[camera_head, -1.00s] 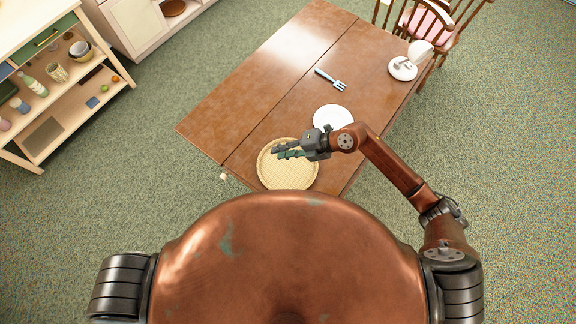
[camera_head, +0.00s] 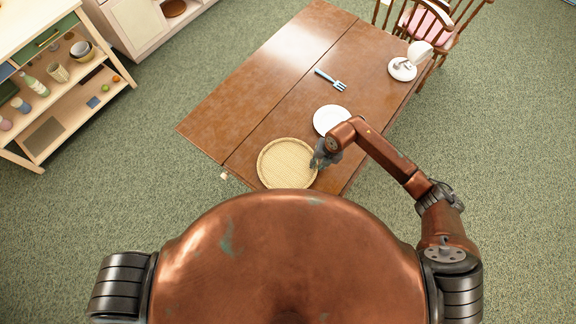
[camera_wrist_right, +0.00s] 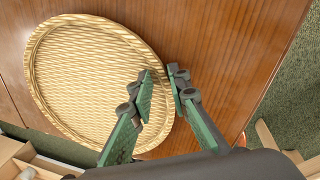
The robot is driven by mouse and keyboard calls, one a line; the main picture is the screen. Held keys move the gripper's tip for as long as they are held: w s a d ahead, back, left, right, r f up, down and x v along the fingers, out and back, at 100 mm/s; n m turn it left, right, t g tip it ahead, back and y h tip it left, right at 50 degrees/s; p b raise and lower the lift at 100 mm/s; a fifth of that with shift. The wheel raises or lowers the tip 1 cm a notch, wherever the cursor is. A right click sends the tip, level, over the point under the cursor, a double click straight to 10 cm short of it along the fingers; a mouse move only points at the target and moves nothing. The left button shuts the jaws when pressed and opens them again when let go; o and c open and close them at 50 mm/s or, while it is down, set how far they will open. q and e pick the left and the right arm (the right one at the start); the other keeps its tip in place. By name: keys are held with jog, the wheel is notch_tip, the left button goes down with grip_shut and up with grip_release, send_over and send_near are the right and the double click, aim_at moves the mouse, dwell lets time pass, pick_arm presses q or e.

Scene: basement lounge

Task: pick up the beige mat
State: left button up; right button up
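The beige mat (camera_head: 285,163) is a round woven piece with a raised rim, lying on the near end of the brown table. My right gripper (camera_head: 318,162) is at the mat's right edge, pointing down. In the right wrist view, the two green and grey fingers (camera_wrist_right: 161,72) are apart, with a gap between their tips. The left finger is over the mat (camera_wrist_right: 90,70), and the right finger is just outside its rim. Whether either finger touches the rim, I cannot tell. My left gripper is out of view.
A white plate (camera_head: 330,119) lies on the table (camera_head: 265,95) just beyond the mat. A fork (camera_head: 331,80) lies farther back, and a small white plate (camera_head: 402,69) with a cup is at the far right. A wooden chair (camera_head: 430,22) stands behind. The table's left half is clear.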

jog(key=shift+f, duration=0.3)
jog(key=shift+c, duration=0.4)
grip_shut()
jog(key=shift+r, duration=0.2)
